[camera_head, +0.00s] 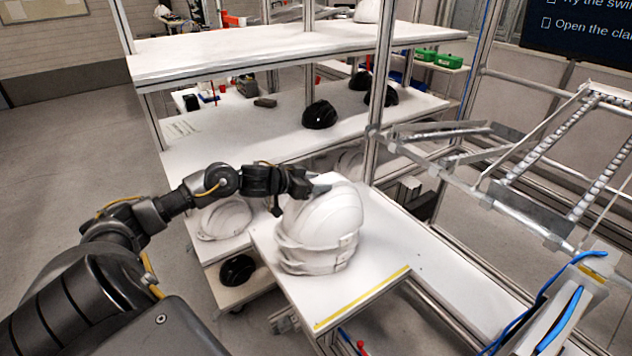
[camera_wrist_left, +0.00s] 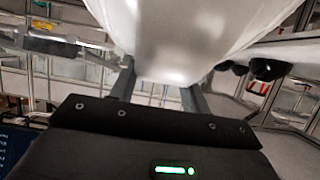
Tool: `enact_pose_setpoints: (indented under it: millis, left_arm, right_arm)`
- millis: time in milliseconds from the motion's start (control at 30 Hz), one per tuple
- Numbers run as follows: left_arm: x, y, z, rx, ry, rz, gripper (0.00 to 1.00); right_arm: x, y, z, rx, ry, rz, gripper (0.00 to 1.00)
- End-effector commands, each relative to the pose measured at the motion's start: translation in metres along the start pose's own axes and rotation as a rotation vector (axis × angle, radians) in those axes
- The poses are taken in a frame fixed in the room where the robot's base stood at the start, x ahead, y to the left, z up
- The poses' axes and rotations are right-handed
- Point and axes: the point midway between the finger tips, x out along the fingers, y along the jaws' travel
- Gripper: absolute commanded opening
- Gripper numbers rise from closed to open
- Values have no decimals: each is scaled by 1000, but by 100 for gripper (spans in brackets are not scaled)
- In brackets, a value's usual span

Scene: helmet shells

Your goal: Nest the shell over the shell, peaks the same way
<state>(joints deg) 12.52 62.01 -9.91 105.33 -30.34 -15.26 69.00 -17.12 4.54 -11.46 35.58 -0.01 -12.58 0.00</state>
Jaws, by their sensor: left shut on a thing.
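My left gripper (camera_head: 308,187) is at the upper left of a white helmet shell (camera_head: 325,212) and is shut on it. That shell sits over at least one more white shell (camera_head: 318,266), whose lower rim shows just beneath it on the front table. The rims lie close together; I cannot tell whether the upper shell is fully seated or whether the peaks line up exactly. In the left wrist view the held shell (camera_wrist_left: 180,35) is a large, pale, blurred surface between and beyond the two fingers (camera_wrist_left: 160,88). My right gripper is not in view.
The white table (camera_head: 372,286) has a yellow strip along its front edge. Another white shell (camera_head: 226,218) sits left of the stack. A black helmet (camera_head: 237,269) is on a lower shelf, with several more behind. A metal frame (camera_head: 520,185) stands at right.

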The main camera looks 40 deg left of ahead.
Motion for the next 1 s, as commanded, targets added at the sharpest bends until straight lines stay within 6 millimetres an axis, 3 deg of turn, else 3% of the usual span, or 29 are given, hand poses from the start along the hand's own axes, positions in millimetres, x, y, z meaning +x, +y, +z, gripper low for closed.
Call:
enact_pose_setpoints:
  millis: [1000]
  left_arm:
    - [6,0,14,0,3,0,0]
  right_arm:
    - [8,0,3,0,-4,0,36]
